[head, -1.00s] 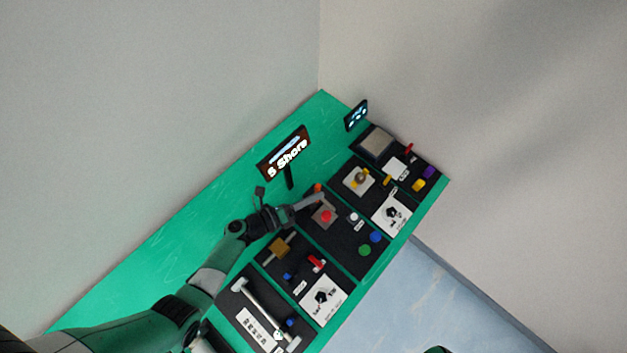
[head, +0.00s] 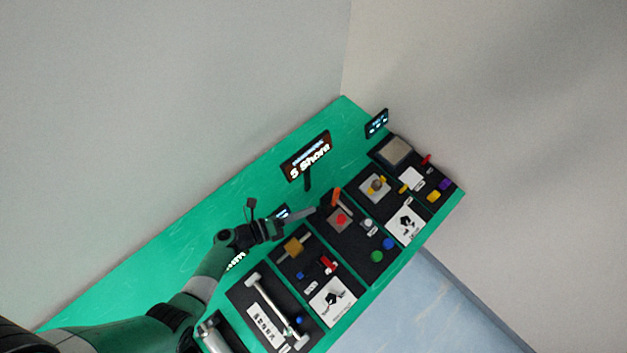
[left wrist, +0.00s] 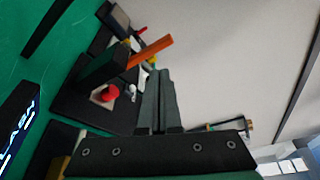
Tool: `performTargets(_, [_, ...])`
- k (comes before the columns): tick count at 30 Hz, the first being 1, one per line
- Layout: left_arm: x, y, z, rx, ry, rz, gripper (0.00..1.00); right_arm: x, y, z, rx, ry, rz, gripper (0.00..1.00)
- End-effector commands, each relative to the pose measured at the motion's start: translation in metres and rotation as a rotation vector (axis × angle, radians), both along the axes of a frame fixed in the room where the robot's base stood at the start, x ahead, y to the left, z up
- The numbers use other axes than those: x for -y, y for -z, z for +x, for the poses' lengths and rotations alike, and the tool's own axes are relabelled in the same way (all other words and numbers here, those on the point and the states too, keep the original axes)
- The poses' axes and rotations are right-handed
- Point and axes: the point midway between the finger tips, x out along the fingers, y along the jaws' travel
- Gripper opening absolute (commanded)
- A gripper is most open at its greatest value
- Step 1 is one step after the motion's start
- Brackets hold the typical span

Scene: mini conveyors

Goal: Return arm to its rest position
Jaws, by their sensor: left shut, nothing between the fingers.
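My left arm comes in from the lower left in the head view. Its gripper (head: 306,213) is over the green table (head: 250,190), near the module with the red button (head: 341,219). In the left wrist view the two dark fingers (left wrist: 157,100) lie together, shut with nothing between them. The red button (left wrist: 110,92) and an orange bar (left wrist: 150,50) show just left of the fingers there. The orange bar also stands in the head view (head: 336,197). I cannot tell the exact height of the gripper. My right gripper is not in view.
Several black modules line the table's right side. A sign on a post (head: 307,157) and a small display (head: 376,123) stand behind them. Blue (head: 389,244) and green (head: 376,256) discs lie near the front edge. The table's back left is mostly clear.

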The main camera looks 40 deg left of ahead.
Motion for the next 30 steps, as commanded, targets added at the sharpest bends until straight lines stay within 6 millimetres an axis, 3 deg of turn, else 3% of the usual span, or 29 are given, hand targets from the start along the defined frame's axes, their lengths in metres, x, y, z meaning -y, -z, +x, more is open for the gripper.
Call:
performTargets(6, [-0.001, 0.000, -0.009, -0.001, 0.009, -0.001, 0.00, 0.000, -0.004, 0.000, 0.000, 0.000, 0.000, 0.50])
performTargets(23, [0.001, -0.001, -0.009, -0.001, 0.016, -0.001, 0.00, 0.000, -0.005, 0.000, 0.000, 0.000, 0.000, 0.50])
performTargets(26, [0.009, -0.021, 0.004, 0.028, 0.050, 0.012, 0.00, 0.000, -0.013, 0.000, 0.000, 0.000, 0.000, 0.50])
performTargets(29, [0.016, -0.066, 0.038, 0.118, 0.102, 0.048, 0.00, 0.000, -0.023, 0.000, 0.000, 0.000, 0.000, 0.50])
performTargets(30, [0.020, -0.093, 0.054, 0.173, 0.127, 0.076, 0.00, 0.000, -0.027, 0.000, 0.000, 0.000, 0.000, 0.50])
